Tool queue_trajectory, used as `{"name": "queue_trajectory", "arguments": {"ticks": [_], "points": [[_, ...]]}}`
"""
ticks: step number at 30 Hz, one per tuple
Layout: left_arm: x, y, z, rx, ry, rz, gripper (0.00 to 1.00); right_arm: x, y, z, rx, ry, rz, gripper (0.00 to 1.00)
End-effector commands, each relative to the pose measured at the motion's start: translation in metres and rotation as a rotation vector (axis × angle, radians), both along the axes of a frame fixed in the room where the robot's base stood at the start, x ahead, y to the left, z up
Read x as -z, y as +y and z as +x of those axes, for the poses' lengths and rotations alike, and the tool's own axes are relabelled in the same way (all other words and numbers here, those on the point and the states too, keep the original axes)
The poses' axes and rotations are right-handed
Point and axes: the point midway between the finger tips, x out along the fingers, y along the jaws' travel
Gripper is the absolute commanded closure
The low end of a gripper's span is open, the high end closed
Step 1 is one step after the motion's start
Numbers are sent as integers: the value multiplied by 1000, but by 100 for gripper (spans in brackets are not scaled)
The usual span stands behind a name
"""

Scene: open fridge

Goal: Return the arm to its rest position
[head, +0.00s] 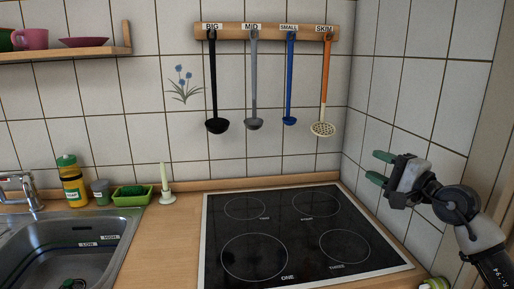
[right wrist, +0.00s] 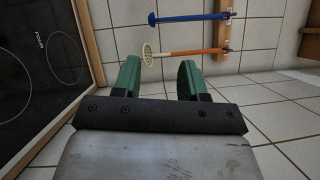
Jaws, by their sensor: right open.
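My right gripper (head: 375,168) is at the right side of the head view, in front of the tiled side wall, to the right of the stove. It is open, with its green fingers pointing left. In the right wrist view the two fingers (right wrist: 159,68) are apart and nothing is between them. My left gripper is in neither view.
A black stove top (head: 290,240) lies below and left of the gripper. A wooden rail (head: 268,32) holds hanging ladles and an orange-handled skimmer (head: 324,90), which also shows in the right wrist view (right wrist: 185,53). A sink (head: 65,250) is at left.

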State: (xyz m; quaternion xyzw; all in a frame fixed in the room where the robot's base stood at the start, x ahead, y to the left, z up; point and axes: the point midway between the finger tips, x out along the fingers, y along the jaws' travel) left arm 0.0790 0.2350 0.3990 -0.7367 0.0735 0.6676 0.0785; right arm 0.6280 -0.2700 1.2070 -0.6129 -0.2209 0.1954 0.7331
Motion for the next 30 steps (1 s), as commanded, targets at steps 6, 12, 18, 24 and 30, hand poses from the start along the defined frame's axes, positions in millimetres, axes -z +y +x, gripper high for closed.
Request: {"name": "queue_trajectory", "arguments": {"ticks": [6, 12, 18, 24, 30], "points": [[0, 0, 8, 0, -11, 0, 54, 13, 25, -15, -92, 49, 295, 58], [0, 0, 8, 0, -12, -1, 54, 29, 43, -37, -198, 150, 752, 58], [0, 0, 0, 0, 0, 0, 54, 68, 38, -69, -279, 339, 1487, 58], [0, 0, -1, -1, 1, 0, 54, 179, 3, -121, -150, 528, 2627, 58], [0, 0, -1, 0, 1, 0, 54, 296, 4, -204, -228, -285, -2719, 58]]}}
